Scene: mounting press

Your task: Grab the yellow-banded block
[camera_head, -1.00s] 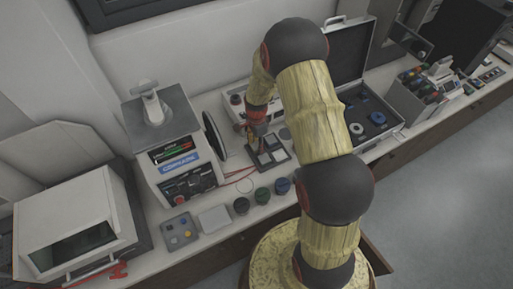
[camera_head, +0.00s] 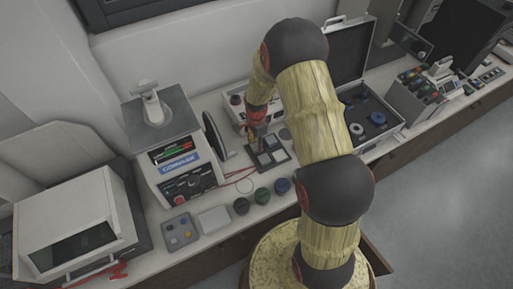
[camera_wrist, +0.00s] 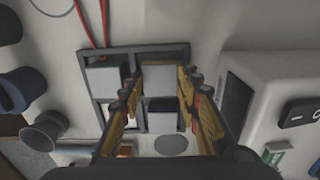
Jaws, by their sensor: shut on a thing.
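A dark tray (camera_wrist: 139,53) with several compartments lies on the bench; it also shows in the head view (camera_head: 279,168). My gripper (camera_wrist: 158,82) is over its far right compartment in the wrist view, with its fingers on both sides of a pale-topped block (camera_wrist: 157,77). The gripper is shut on this block, which still appears to be at the tray. In the head view my gripper (camera_head: 259,143) points down at the tray's back part.
A grey-topped block (camera_wrist: 105,77) sits left of the held one, and another block (camera_wrist: 161,118) sits nearer. The mounting press (camera_head: 178,150) stands left of the tray. An open case (camera_head: 372,120) is to the right. Several round pots (camera_head: 262,194) stand in front.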

